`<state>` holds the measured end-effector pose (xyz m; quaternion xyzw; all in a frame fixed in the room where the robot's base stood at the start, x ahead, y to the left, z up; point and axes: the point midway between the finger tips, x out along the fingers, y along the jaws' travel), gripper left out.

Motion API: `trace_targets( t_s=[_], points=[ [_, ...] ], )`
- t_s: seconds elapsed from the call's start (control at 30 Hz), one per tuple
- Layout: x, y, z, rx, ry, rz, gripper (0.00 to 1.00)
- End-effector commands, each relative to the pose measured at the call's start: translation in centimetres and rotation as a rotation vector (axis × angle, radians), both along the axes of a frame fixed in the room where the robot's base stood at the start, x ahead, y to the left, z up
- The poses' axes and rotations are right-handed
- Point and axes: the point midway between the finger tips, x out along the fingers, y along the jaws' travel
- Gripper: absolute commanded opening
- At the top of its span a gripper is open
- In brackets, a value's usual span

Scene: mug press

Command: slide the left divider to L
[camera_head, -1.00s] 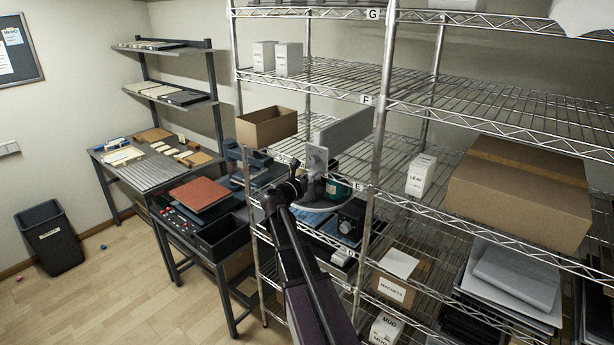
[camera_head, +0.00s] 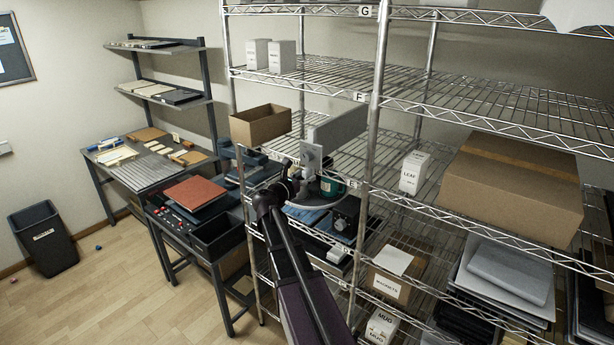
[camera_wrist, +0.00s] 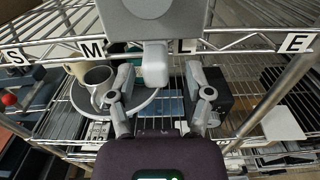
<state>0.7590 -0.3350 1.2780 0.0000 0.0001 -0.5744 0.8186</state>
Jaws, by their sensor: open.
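The divider is a grey upright panel (camera_head: 337,130) on the wire shelf, with a lighter plate (camera_head: 311,156) at its front edge. In the wrist view the plate (camera_wrist: 150,18) fills the top centre, and a pale knob (camera_wrist: 155,65) hangs below it. My gripper (camera_wrist: 159,82) is open, with one finger on each side of the knob; contact is not clear. The knob appears between the M label (camera_wrist: 91,50) and the L label (camera_wrist: 187,46), nearer L. In the head view my gripper (camera_head: 308,182) is just below the plate, partly hidden by my arm.
The S label (camera_wrist: 14,57) and E label (camera_wrist: 297,42) flank the others. A grey mug (camera_wrist: 95,84) is on a round tray left of my fingers. A dark box (camera_wrist: 212,92) is behind the right finger. A shelf post (camera_head: 372,140) stands right of the divider.

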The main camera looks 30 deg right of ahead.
Motion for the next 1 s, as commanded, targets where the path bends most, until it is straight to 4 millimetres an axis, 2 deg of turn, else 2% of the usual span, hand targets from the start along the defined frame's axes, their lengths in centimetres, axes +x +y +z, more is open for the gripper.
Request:
trace_targets(
  t_s=[0.6, 0.8, 1.0],
  points=[
    [-3.2, 8.4, 0.0, 0.001, 0.0, 0.001, 0.66],
    [-3.6, 9.7, 0.0, 0.001, 0.001, 0.0, 0.66],
    [-3.6, 10.0, 0.0, 0.001, 0.001, -0.001, 0.66]
  ],
)
